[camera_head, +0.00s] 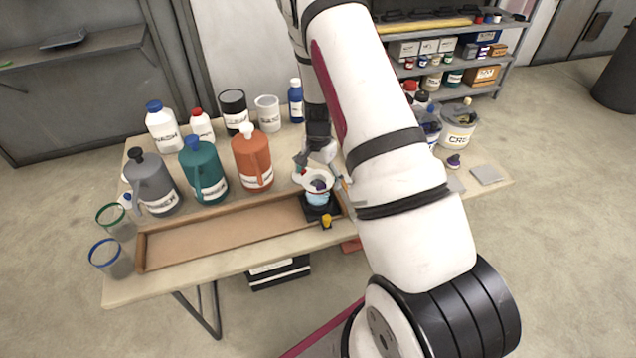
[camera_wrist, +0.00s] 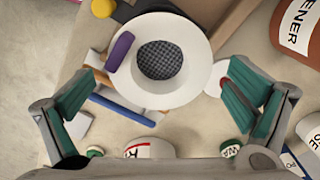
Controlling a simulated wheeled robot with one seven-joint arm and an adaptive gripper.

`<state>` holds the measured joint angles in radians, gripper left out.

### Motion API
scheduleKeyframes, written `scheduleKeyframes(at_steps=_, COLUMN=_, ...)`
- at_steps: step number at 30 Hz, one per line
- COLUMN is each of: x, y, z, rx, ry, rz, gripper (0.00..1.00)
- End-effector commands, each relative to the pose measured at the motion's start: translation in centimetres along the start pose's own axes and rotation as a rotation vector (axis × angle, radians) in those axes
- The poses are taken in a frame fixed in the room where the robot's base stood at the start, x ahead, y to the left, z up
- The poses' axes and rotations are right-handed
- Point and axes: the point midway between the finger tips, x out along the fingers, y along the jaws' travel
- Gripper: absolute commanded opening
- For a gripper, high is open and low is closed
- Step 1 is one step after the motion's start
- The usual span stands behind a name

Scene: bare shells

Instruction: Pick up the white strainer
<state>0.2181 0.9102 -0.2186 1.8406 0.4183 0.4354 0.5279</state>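The white strainer (camera_head: 309,177) is a round white funnel shape with a dark mesh centre. It sits at the right end of the wooden tray, over a dark stand (camera_head: 318,211) with a yellow knob. In the wrist view the strainer (camera_wrist: 192,85) lies ahead, between the finger lines. A purple piece (camera_wrist: 120,52) overlaps its left rim. My gripper (camera_wrist: 160,82) is open, with green-padded fingers wide apart on either side and nothing between the pads. In the head view my gripper (camera_head: 321,172) is close above the strainer; contact is unclear, and my arm hides part of the area.
The shallow wooden tray (camera_head: 210,238) runs along the table's front. Grey, teal and orange jugs (camera_head: 252,160) stand behind it, with bottles and cans farther back. A blue-handled tool (camera_wrist: 122,108) lies near the strainer. Two clear cups (camera_head: 112,258) stand at the left edge.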

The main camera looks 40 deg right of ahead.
Motion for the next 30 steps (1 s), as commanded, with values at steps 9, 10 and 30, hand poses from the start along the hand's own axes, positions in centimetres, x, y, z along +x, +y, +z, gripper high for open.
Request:
scheduleKeyframes(at_steps=9, x=0.0, y=0.0, z=0.0, rx=0.0, ry=0.0, rz=0.0, gripper=0.52)
scheduleKeyframes(at_steps=10, x=0.0, y=0.0, z=0.0, rx=0.0, ry=0.0, rz=0.0, gripper=0.52)
scheduleKeyframes(at_steps=30, x=-3.7, y=0.3, z=0.2, rx=0.002, ry=-0.001, rz=0.0, gripper=0.52)
